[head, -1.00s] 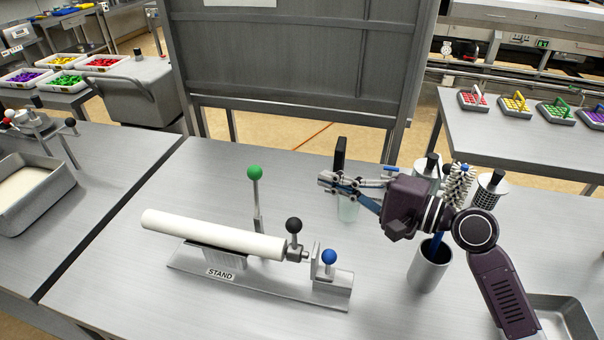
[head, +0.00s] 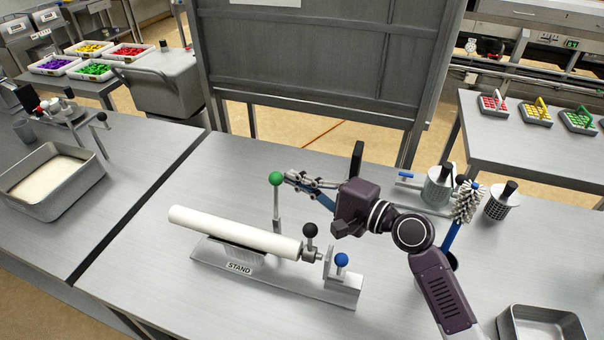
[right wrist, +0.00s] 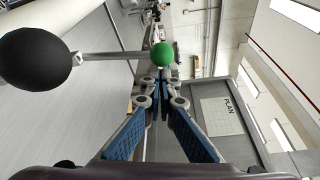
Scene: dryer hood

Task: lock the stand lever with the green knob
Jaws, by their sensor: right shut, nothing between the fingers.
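The green knob (head: 276,179) tops a thin upright lever rod (head: 277,210) behind the stand (head: 239,268). The stand carries a white roller (head: 232,230), with a black knob (head: 310,230) and a blue knob (head: 341,260) at its right end. My right gripper (head: 291,178) is shut and empty, its fingertips just right of the green knob in the head view. In the right wrist view the green knob (right wrist: 162,54) is straight beyond the closed fingertips (right wrist: 161,84); I cannot tell whether they touch. The black knob (right wrist: 34,59) is close at left. My left gripper is not in view.
A brush (head: 467,203) stands in a holder behind my right arm, near metal canisters (head: 501,203). A metal tray (head: 541,325) lies at lower right. A pan (head: 52,181) sits on the left table. A grey panel (head: 325,60) rises behind the table.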

